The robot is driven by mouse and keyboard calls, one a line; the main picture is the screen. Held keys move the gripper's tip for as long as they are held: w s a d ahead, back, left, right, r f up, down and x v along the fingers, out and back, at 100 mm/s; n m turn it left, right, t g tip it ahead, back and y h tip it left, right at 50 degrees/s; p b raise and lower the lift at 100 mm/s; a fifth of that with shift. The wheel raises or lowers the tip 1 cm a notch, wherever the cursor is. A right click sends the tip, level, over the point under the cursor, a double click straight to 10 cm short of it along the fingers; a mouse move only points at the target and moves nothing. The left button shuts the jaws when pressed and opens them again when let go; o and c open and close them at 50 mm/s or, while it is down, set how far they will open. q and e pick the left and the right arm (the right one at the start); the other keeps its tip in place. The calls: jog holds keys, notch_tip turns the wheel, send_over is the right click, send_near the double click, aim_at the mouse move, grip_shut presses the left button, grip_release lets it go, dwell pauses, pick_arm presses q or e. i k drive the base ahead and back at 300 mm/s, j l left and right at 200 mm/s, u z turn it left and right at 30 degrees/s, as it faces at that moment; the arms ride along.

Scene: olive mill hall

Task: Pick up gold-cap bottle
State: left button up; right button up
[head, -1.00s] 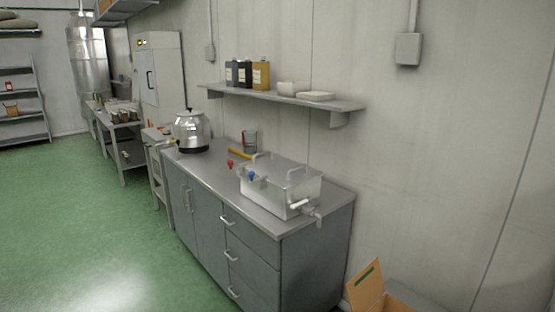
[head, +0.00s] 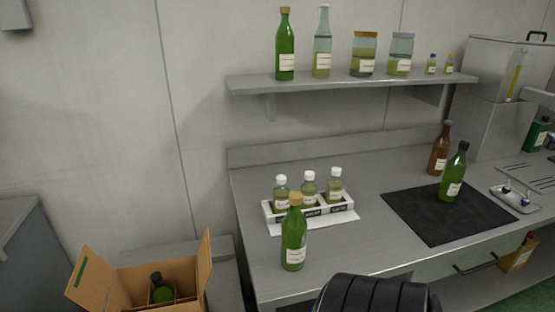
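A green bottle with a gold cap (head: 294,238) stands upright at the front left of the steel counter, just in front of a small white rack. Another green bottle with a gold-brown cap (head: 285,46) stands at the left of the wall shelf. A black ribbed part of my arm shows at the bottom edge, right of the counter bottle and apart from it. No gripper fingers show in the head view.
The white rack (head: 342,209) holds three small white-capped bottles. A dark-capped green bottle (head: 454,177) stands on a black mat (head: 420,222), near a brown bottle (head: 440,150). An open cardboard box (head: 118,293) with a bottle inside sits left of the counter (head: 375,250).

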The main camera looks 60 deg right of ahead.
aim_at(294, 225)
jog(key=z, duration=2.1)
